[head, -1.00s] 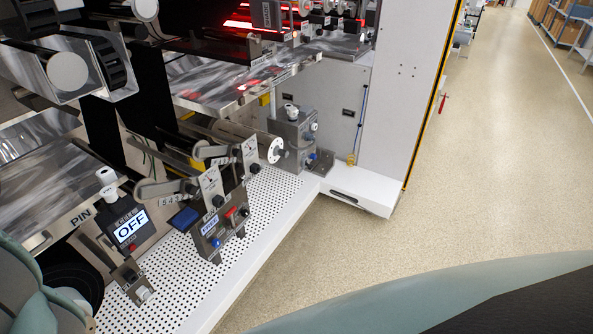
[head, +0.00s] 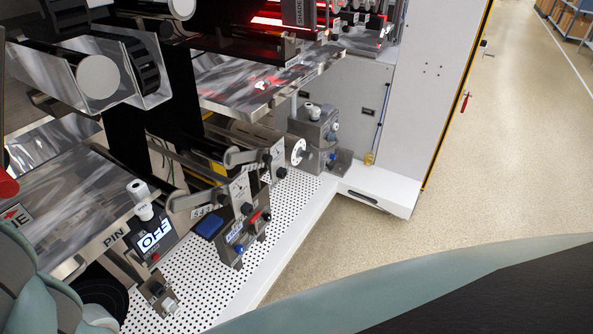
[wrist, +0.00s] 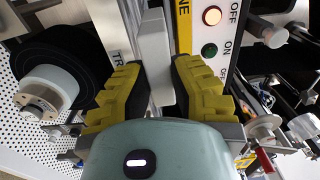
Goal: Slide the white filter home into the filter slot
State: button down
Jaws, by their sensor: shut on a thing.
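In the wrist view my gripper (wrist: 157,88) has its yellow and black finger pads close together, shut on a narrow pale grey-white piece (wrist: 157,62). I cannot make out the filter slot in either view. My gripper is out of sight in the head view.
A white control panel (wrist: 208,65) with a lit orange lamp and a green button is close on the right. A black reel with a pale core (wrist: 52,85) is at left. In the head view, the perforated white deck (head: 205,285) carries lever blocks; the floor (head: 340,250) beside it is clear.

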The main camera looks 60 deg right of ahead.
jog(key=shift+s, duration=0.15)
jog(key=shift+w+r+b, duration=0.1)
jog(key=shift+w+b, duration=1.15)
jog(key=shift+w, duration=1.6)
jog(key=shift+b, duration=0.75)
jog(key=w+b, duration=0.2)
jog(key=w, duration=0.5)
jog(key=shift+a+b, duration=0.25)
jog(key=shift+b, duration=0.1)
dwell(2.1)
jog(key=c, duration=0.9)
grip_release()
jog(key=shift+w, duration=0.1)
jog(key=shift+o, duration=0.2)
jog(key=s, duration=1.2)
jog(key=shift+d+f, duration=0.2)
jog(key=shift+d, duration=0.05)
